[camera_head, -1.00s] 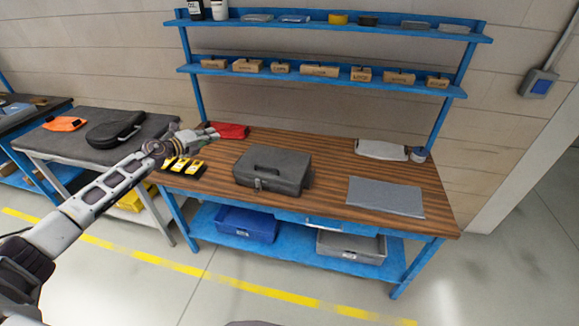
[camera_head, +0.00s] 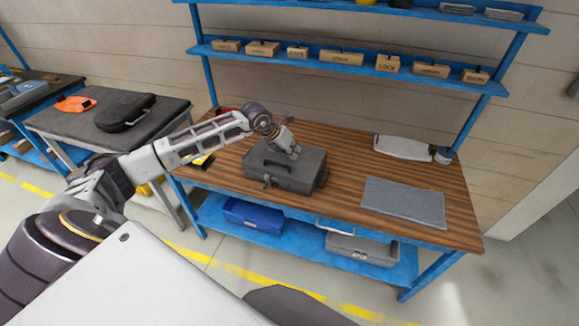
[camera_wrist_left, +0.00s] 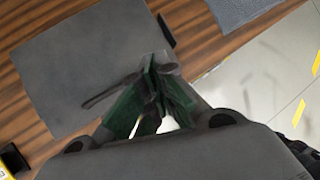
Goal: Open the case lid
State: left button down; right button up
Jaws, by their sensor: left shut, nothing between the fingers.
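The dark grey case (camera_head: 302,179) stands on the wooden bench top with its lid closed. A latch (camera_head: 266,181) shows on its front. My left gripper (camera_head: 294,152) is over the lid in the head view and hides part of the lid and its handle. In the left wrist view the left gripper's green fingers (camera_wrist_left: 154,72) are shut and empty above the grey lid (camera_wrist_left: 75,62). A dark bar, perhaps the handle (camera_wrist_left: 98,99), shows beside the fingers. I cannot tell whether they touch. My right gripper is not in view.
A grey mat (camera_head: 402,202) lies on the bench (camera_head: 345,178) right of the case. A white cloth-like item (camera_head: 403,148) lies behind it. A yellow item (camera_head: 202,161) sits left of the case, partly behind my arm. Blue shelves (camera_head: 350,72) with small boxes rise behind.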

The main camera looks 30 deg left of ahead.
pick_arm(q)
jog(key=s+a+f+n+g+y, duration=0.2)
jog(key=s+a+y, duration=0.1)
jog(key=s+a, duration=0.1)
jog(key=shift+a+f+y, duration=0.25)
jog(key=shift+a+y, duration=0.15)
jog(key=shift+a, duration=0.5)
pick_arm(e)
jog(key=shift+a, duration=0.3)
